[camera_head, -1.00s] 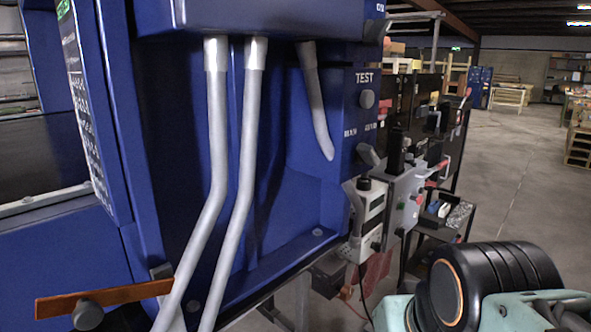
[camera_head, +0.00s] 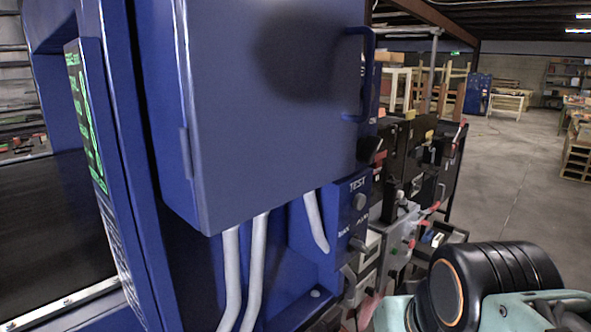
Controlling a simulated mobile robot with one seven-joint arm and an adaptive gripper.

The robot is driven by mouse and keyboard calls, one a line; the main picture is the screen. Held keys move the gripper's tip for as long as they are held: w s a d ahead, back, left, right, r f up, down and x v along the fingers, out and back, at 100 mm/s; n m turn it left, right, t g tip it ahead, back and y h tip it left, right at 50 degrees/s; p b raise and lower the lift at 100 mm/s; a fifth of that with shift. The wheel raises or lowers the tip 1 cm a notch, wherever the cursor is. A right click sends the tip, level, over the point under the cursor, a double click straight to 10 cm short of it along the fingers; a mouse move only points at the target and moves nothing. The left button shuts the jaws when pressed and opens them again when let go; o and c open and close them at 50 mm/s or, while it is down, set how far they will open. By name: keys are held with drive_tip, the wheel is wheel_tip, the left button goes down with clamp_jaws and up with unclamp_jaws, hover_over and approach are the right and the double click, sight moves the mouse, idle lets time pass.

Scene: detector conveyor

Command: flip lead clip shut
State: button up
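I cannot make out a lead clip in the head view. A tall blue machine fills the left and middle, with a closed blue box (camera_head: 265,110) that has a bar handle (camera_head: 361,75) on its right side. Below it is a blue panel marked TEST (camera_head: 345,215) with a grey knob and a lower switch. My gripper is not in view. Only part of my own arm, black and pale teal, shows at the lower right.
Grey conduits (camera_head: 256,262) run down under the box. A green-lit screen (camera_head: 86,120) is at the left. A small grey box with buttons (camera_head: 397,243) and a dark rack (camera_head: 407,150) stand right of the machine. Open concrete floor (camera_head: 510,190) lies further right.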

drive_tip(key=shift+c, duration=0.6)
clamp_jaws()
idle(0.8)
